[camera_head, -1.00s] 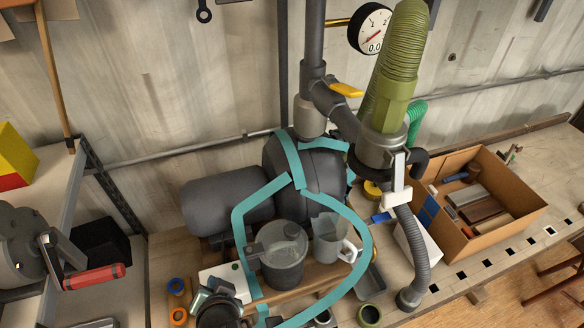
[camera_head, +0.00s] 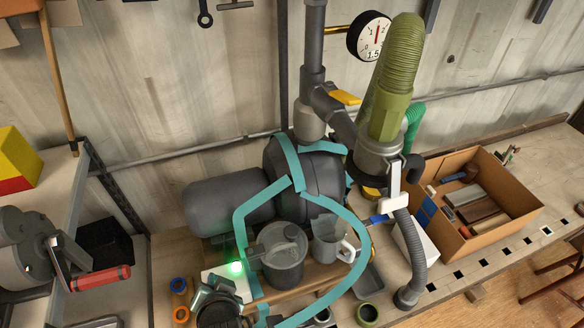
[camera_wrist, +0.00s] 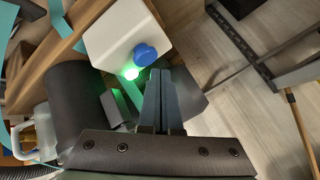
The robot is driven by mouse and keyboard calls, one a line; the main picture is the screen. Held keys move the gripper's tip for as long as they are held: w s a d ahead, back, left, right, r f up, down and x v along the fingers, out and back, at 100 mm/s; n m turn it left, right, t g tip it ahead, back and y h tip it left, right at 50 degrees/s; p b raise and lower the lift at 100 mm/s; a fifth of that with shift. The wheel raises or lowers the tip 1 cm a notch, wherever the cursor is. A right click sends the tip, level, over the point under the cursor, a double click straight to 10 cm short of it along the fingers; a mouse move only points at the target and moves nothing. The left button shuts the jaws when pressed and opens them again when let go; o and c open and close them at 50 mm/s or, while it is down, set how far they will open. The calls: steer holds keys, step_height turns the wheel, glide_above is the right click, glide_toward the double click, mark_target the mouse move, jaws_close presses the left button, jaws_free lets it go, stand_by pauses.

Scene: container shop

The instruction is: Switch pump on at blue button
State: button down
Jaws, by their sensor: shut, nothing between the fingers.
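The blue button (camera_wrist: 145,54) sits on a white box (camera_wrist: 112,34) in the wrist view. A green lamp (camera_wrist: 131,73) beside the button glows. My gripper (camera_wrist: 163,74) is shut and empty, its fingertips close to the button; I cannot tell if they touch it. In the head view the white box (camera_head: 240,284) is partly covered by my gripper, the green lamp (camera_head: 236,267) shines, and the button is hidden. The grey pump (camera_head: 228,206) stands behind it on the bench. The round gauge (camera_head: 369,37) reads 1.5 with its needle pointing up.
A lidded grey pot (camera_head: 283,262) and a clear jug (camera_head: 328,240) stand right of the white box. Teal hose (camera_head: 362,225) loops around them. A ribbed grey hose (camera_head: 413,250) and a cardboard box (camera_head: 475,247) are farther right. A shelf unit stands at left.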

steer(key=shift+r+p, duration=2.45)
steer(key=shift+r, duration=0.3)
steer(key=shift+f, duration=0.1)
steer(key=w+d+r+n+t+b, duration=0.1)
steer(key=w+d+r+t+b, duration=0.15)
steer(key=r, duration=0.75)
steer(key=w+d+r+t+b, duration=0.1)
steer(key=w+r+t, duration=0.3)
steer(key=r, duration=0.5)
steer(key=w+d+r+n+t+b, duration=0.1)
steer(key=w+d+r+t+b, duration=0.2)
steer(key=r, duration=0.7)
steer(key=s+d+r+n+t+h+b, duration=0.1)
steer(key=s+d+r+t, duration=0.1)
steer(key=r, duration=0.6)
steer(key=s+d+r+t+h+b, duration=0.1)
steer(key=s+d+r+t, duration=0.2)
steer(key=s+r, duration=0.4)
steer(key=s+d+r+n+t+h+b, duration=0.1)
steer(key=s+r+t, duration=0.3)
steer(key=r, duration=0.6)
steer(key=shift+s+d+n+b, duration=0.3)
steer(key=shift+d, duration=0.5)
